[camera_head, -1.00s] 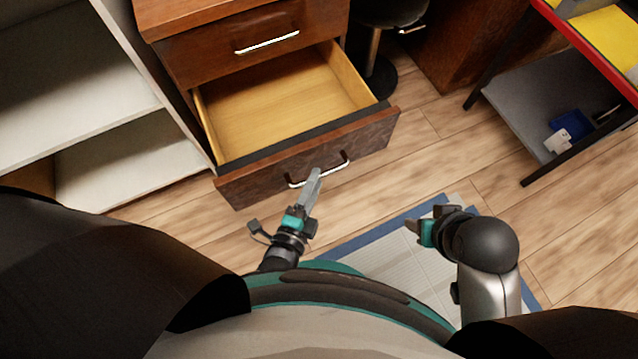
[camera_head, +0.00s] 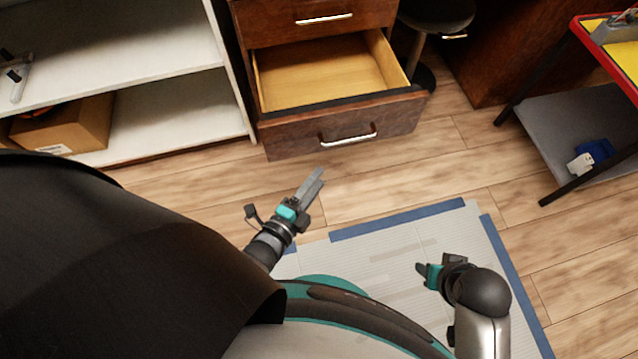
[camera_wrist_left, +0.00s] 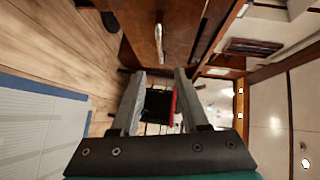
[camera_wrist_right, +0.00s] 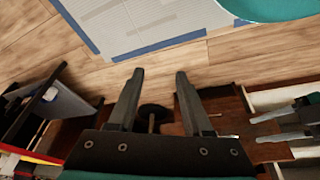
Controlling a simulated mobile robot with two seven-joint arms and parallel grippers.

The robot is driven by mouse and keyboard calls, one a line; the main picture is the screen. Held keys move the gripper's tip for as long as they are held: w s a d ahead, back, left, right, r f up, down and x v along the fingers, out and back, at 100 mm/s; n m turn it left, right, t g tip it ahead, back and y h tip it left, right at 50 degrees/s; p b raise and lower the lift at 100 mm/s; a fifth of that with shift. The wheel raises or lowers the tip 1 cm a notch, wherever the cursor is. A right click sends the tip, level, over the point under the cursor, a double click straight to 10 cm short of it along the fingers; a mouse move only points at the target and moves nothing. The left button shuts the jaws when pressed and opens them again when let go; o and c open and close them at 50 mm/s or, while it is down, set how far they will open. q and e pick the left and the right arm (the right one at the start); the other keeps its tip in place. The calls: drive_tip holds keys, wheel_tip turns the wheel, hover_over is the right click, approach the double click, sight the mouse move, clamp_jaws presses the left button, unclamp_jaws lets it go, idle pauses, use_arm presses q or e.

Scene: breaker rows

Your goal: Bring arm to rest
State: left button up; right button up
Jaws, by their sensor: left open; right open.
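My left gripper (camera_head: 314,182) is open and empty in the head view, below the front of an open wooden drawer (camera_head: 345,127) and apart from its handle (camera_head: 347,138). In the left wrist view the two fingers (camera_wrist_left: 158,82) are spread with nothing between them. My right gripper (camera_head: 432,264) is at the lower right of the head view, over the pale floor mat. In the right wrist view its fingers (camera_wrist_right: 157,82) are spread and empty.
The drawer unit (camera_head: 317,24) stands at the top with its lower drawer pulled out and empty. White shelves (camera_head: 175,115) with a cardboard box (camera_head: 75,128) are at left. A red-edged cart (camera_head: 570,125) is at right. A stool (camera_head: 435,18) stands behind. Bare floor lies between.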

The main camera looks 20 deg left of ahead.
drive_tip(key=shift+w, duration=0.15)
idle(0.4)
drive_tip(key=s+d+f+p, duration=0.3)
drive_tip(key=s+f+p, duration=0.25)
drive_tip(key=f, duration=0.45)
use_arm(q)
drive_tip(key=s+a+f+n+g+y+p, duration=0.1)
drive_tip(key=s+a+f+n+g, duration=0.2)
drive_tip(key=s, duration=0.4)
drive_tip(key=s+a+f+n+g+y+p, duration=0.1)
drive_tip(key=s+a+f+n+g+p, duration=0.1)
drive_tip(key=s+n+g, duration=0.4)
drive_tip(key=s+a+f+n+g+y+p, duration=0.1)
drive_tip(key=s+a+f+n+g+p, duration=0.1)
drive_tip(key=s+a+f+n+g, duration=0.2)
drive_tip(key=s+a+f+n, duration=0.1)
drive_tip(key=s+n, duration=0.2)
drive_tip(key=s, duration=0.3)
drive_tip(key=shift+s+f+g, duration=0.25)
drive_tip(key=shift+f+g, duration=0.05)
drive_tip(key=shift+g, duration=0.1)
use_arm(e)
drive_tip(key=s+d+f+g+h, duration=0.1)
drive_tip(key=s+d+f, duration=0.2)
drive_tip(key=s+d, duration=0.2)
drive_tip(key=s, duration=0.3)
drive_tip(key=shift+f, duration=0.3)
